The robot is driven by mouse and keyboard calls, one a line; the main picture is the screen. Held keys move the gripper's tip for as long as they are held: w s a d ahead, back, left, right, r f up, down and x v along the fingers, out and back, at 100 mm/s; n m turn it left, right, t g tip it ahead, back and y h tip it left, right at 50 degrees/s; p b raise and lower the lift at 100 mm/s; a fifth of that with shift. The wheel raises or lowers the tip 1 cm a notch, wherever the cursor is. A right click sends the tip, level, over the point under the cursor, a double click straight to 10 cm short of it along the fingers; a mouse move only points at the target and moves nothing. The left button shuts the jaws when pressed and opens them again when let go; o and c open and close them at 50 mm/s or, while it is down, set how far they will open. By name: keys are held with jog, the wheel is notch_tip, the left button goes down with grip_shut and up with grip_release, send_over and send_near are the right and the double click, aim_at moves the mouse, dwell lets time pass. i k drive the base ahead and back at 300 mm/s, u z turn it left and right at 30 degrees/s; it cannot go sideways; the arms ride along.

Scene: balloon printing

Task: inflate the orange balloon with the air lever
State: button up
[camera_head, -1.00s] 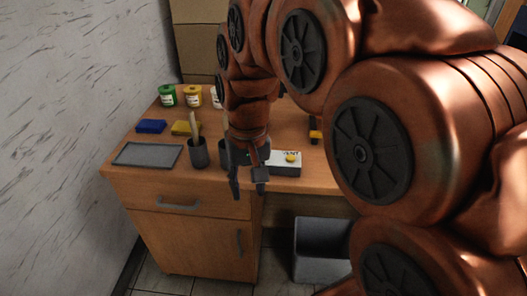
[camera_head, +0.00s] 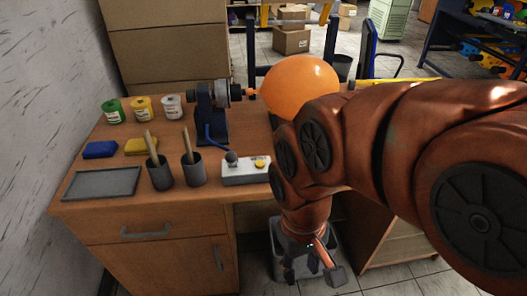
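The orange balloon (camera_head: 300,86) is large, round and swollen. It sits at the nozzle end of a dark blue and grey machine (camera_head: 210,112) at the back of the desk. The white control box (camera_head: 245,176) stands near the desk's front edge. It carries the air lever, a grey ball-topped knob (camera_head: 231,157), and a yellow button (camera_head: 261,163). My gripper (camera_head: 314,274) points down in front of the desk edge, right of and below the box. Its fingers are apart, and I see nothing held. My arm hides the desk's right part and the balloon's lower right edge.
A grey tray (camera_head: 102,184), two dark cups (camera_head: 160,174) with sticks, blue (camera_head: 100,150) and yellow (camera_head: 141,147) sponges and several paint pots (camera_head: 142,109) fill the desk's left side. A grey bin (camera_head: 281,252) stands below my gripper.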

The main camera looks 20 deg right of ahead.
aim_at(232, 157)
jog(key=z, duration=0.15)
jog(key=k, duration=0.35)
jog(key=u, duration=0.95)
